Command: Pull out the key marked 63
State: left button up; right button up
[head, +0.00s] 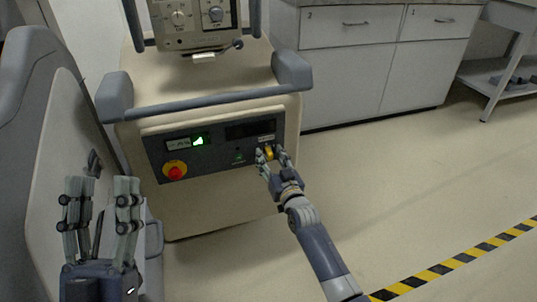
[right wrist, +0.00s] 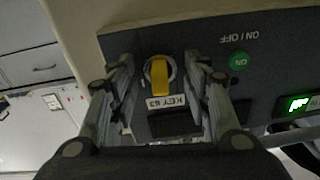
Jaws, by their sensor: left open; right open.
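The yellow key (right wrist: 159,76) sits in a round lock on the dark control panel of a beige cart. A white label reading KEY 63 (right wrist: 167,102) is just beside it in the right wrist view. My right gripper (right wrist: 164,72) is open, with one finger on each side of the key. I cannot tell whether the fingers touch it. In the head view the key (head: 269,153) shows between the fingers of my right gripper (head: 272,152). My left gripper (head: 100,182) is open and empty at the lower left, well away from the panel.
The panel (head: 215,150) also bears a red stop knob (head: 175,172) and a green ON button (right wrist: 238,61). A grey handle bar (head: 205,106) crosses above the panel. White drawers (head: 350,25) stand behind at right. The floor at right is clear.

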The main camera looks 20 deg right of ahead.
pick_arm(q)
jog(key=shift+w+f, duration=0.1)
jog(key=shift+w+f+g+y, duration=0.3)
jog(key=shift+w+f+g, duration=0.2)
jog(key=shift+f, duration=0.2)
pick_arm(e)
grip_shut()
pick_arm(q)
jog(key=shift+r, duration=0.1)
